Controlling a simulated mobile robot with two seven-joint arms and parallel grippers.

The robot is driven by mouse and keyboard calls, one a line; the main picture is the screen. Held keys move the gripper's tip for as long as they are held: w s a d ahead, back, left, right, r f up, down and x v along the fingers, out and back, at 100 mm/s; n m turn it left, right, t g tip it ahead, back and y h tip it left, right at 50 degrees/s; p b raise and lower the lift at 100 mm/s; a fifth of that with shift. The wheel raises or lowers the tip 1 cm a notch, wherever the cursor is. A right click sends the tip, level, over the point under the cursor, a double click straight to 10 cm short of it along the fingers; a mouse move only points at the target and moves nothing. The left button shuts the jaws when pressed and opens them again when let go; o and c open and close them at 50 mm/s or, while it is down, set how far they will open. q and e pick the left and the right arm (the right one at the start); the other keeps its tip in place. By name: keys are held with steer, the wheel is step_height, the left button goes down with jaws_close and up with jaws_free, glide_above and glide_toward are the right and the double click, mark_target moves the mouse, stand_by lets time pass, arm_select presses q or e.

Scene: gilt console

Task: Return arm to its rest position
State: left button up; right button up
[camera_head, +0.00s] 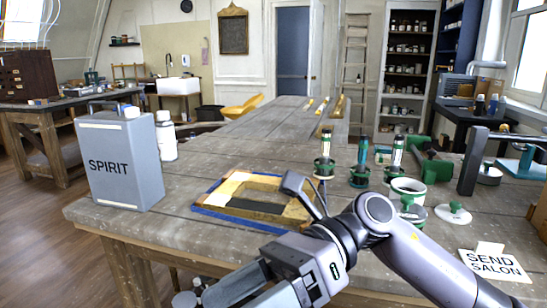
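My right arm comes in from the lower right and bends over the front of the wooden workbench (240,142). Its wrist and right gripper (240,290) point down and left past the bench's front edge. The gripper's tip end is at the bottom of the picture, and I cannot tell how far its fingers are apart. Nothing held shows in it. A dark bent bracket on the wrist stands up in front of a wooden frame (215,196) with blue edging that lies on the bench. My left arm and gripper are not in view.
A grey SPIRIT can (118,165) and white bottle (166,137) stand left of the frame. Green-based tools (360,172), a white-and-green cup (407,190) and a SEND SALON card (495,265) are near my arm. A dark upright clamp-like stand (472,160) is at right.

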steer(key=w+d+m+t+y+p, duration=0.1)
steer(key=w+m+t+y, duration=0.3)
steer(key=m, duration=0.3)
steer(key=w+d+r+m+t+y+p, duration=0.1)
steer(key=m+t+y, duration=0.2)
steer(key=m+t, duration=0.3)
steer(key=w+d+m+t+y+p, duration=0.1)
steer(key=w+d+m+t+y, duration=0.2)
steer(key=m, duration=0.5)
steer(key=w+d+f+m+t+h+p, duration=0.1)
steer(key=w+d+f+m+t+h, duration=0.15)
steer(key=f+m+t+h, duration=0.6)
steer(key=w+d+f+m+t+h+p, duration=0.1)
steer(key=d+f+m+t+h, duration=0.4)
steer(key=m, duration=0.6)
steer(key=s+d+f+m+g+h, duration=0.2)
steer(key=s+d+f+m, duration=0.1)
steer(key=f, duration=0.4)
steer(key=s+d+f+m+g+h+p, duration=0.1)
steer(key=s+d+f+m+g+h, duration=0.2)
steer(key=s+f, duration=0.4)
steer(key=s+d+f+m+g+h+p, duration=0.1)
steer(key=s+d+f+m+g+h, duration=0.1)
steer(key=s+d+f+m, duration=0.3)
step_height(320, 180, down, 2)
steer(key=shift+s+d+f+m+h, duration=0.2)
steer(key=shift+s+m+h, duration=0.2)
steer(key=shift+m, duration=0.55)
